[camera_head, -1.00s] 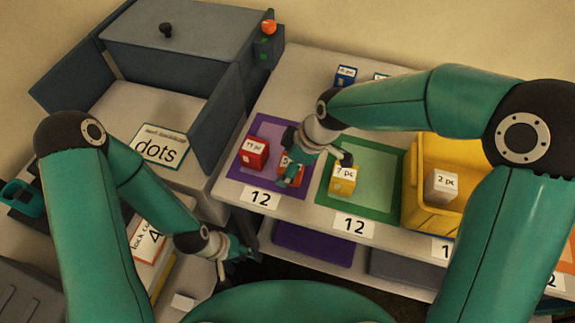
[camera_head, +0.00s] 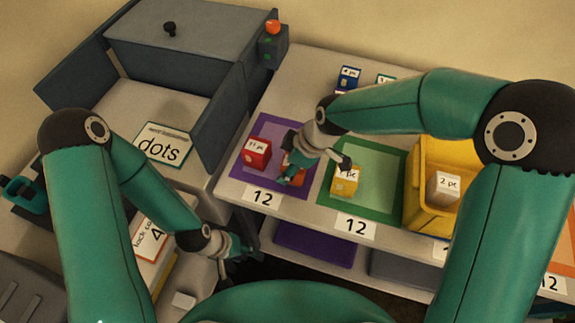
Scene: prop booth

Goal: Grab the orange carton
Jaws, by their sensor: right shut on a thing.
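The orange carton (camera_head: 301,174) sits on the purple mat (camera_head: 240,187), mostly hidden behind my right gripper. My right gripper (camera_head: 296,172) reaches down over it and is shut on it. The carton looks to be at mat level, but whether it touches the mat is hidden. My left gripper (camera_head: 240,254) hangs low at the left, in front of the table edge and away from the carton; its fingers are too small and dark to tell open from shut.
A red carton (camera_head: 257,153) stands close left of the orange one. A yellow carton (camera_head: 344,181) stands close right on the green mat (camera_head: 391,187). A yellow bin (camera_head: 418,203) holds a grey carton (camera_head: 445,188). A blue carton (camera_head: 348,77) stands farther back.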

